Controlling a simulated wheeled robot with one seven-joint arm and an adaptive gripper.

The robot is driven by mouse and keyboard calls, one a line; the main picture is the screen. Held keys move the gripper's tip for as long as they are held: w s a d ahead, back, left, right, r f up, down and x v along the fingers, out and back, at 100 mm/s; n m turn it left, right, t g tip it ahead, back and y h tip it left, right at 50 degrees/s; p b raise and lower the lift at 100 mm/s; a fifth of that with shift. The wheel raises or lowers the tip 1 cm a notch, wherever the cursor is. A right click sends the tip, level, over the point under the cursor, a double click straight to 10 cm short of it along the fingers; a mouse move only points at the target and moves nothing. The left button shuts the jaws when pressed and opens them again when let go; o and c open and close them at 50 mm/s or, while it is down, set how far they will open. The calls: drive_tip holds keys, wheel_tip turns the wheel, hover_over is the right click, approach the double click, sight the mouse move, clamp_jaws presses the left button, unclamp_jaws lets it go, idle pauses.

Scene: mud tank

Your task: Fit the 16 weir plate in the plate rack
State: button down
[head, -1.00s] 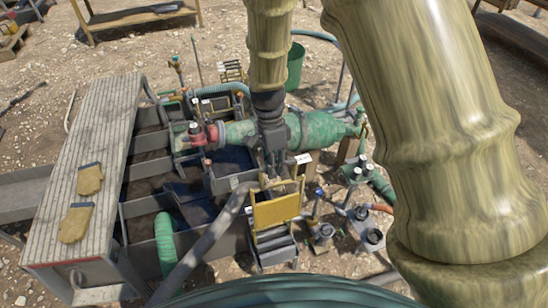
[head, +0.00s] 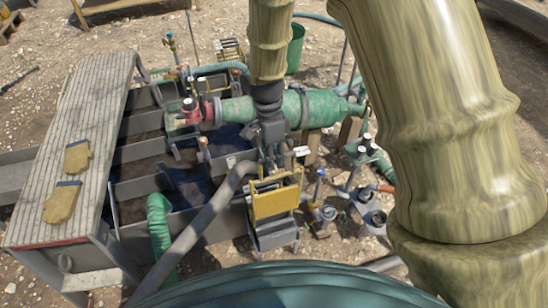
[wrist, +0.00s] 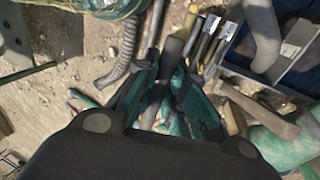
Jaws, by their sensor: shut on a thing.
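In the wrist view my teal fingers (wrist: 168,80) show, but the plate is not clear there.
A grey tank with mud compartments (head: 140,190) lies to the left, with gloves (head: 77,157) on its ribbed walkway (head: 85,130). A thick grey hose (head: 205,215) runs close left of the plate. A green pipe (head: 255,110) lies behind; valves and posts (head: 328,213) stand at right.

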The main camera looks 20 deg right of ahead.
drive_tip(key=b, duration=1)
hover_over(274, 208)
wheel_tip(274, 208, down, 11)
drive_tip(key=shift+f, duration=0.2)
drive_tip(key=shift+w+r+p, duration=0.1)
drive_tip(key=shift+p, duration=0.4)
wheel_tip(274, 208, down, 6)
drive_tip(key=b, duration=0.1)
drive_tip(key=shift+f, duration=0.25)
idle(0.9)
drive_tip(key=shift+f, duration=0.2)
drive_tip(key=shift+f+b, duration=0.8)
drive_tip(key=shift+f, duration=1.85)
drive_tip(key=shift+f+b, duration=0.45)
drive_tip(key=shift+f, duration=1.2)
